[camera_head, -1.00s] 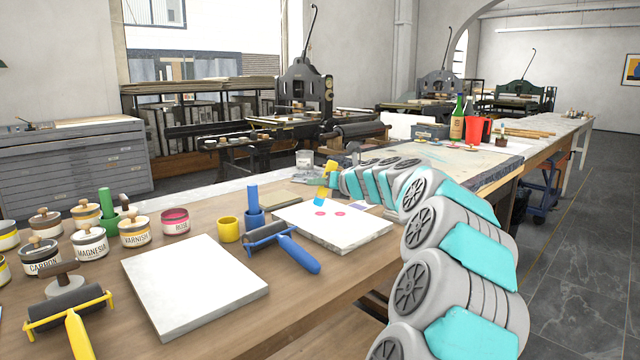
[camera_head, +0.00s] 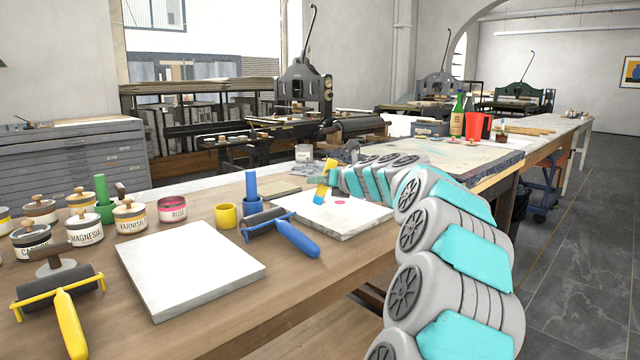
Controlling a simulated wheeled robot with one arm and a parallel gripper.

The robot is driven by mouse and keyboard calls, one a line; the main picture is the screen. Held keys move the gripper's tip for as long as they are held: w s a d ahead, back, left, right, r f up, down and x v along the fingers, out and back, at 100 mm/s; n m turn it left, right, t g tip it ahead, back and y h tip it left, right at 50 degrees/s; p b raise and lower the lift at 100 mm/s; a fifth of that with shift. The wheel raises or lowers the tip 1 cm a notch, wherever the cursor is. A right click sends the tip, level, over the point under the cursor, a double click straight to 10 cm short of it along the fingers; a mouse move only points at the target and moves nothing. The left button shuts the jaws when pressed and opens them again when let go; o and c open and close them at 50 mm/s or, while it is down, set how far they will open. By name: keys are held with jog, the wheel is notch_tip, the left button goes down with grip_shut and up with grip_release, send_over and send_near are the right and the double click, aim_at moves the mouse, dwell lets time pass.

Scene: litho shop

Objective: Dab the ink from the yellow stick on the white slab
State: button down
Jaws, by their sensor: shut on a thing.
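My gripper (camera_head: 328,183) is at the far right of the bench, above a white slab (camera_head: 350,226) that bears a pink spot (camera_head: 340,202). A second white slab (camera_head: 190,270), blank, lies nearer on the left. The empty yellow cup (camera_head: 226,215) stands between the slabs, towards the back.
A blue-handled roller (camera_head: 280,230) lies between the slabs. A blue stick (camera_head: 251,186) and a green stick (camera_head: 102,188) stand in cups. A yellow-handled roller (camera_head: 62,300) lies at front left.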

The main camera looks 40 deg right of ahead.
jog(key=shift+f, duration=0.7)
dwell(1.2)
jog(key=shift+r, duration=0.15)
notch_tip(320, 180, up, 7)
jog(key=p, duration=0.7)
dwell(0.4)
